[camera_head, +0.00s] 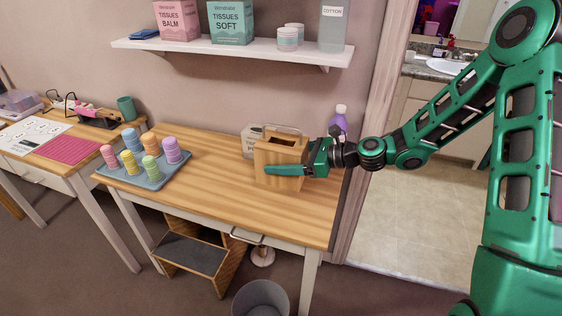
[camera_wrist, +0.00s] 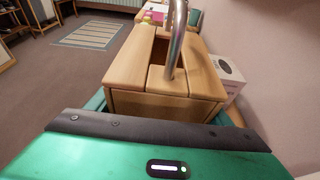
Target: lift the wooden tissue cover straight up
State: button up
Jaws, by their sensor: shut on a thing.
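The wooden tissue cover (camera_head: 280,152) is a pale box with a dark slot in its top, upright at the right part of the wooden table (camera_head: 215,185). A thin metal handle (camera_wrist: 177,42) arches over its top. My gripper (camera_head: 279,166) comes from the right and is shut on the cover. One green finger lies across the front face; the other is hidden behind the cover. The wrist view shows the cover's top and slot (camera_wrist: 157,52) beyond the dark gripper edge. I cannot tell whether its base touches the table.
A white box (camera_head: 250,138) stands close behind the cover, and a purple bottle (camera_head: 339,120) is at its back right. A blue tray (camera_head: 150,178) of colored rolls sits to the left. A shelf (camera_head: 230,49) with tissue boxes and jars hangs above. Bare tabletop lies in front.

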notch_tip(320, 180, up, 6)
jog(key=shift+r, duration=0.25)
dwell(0.7)
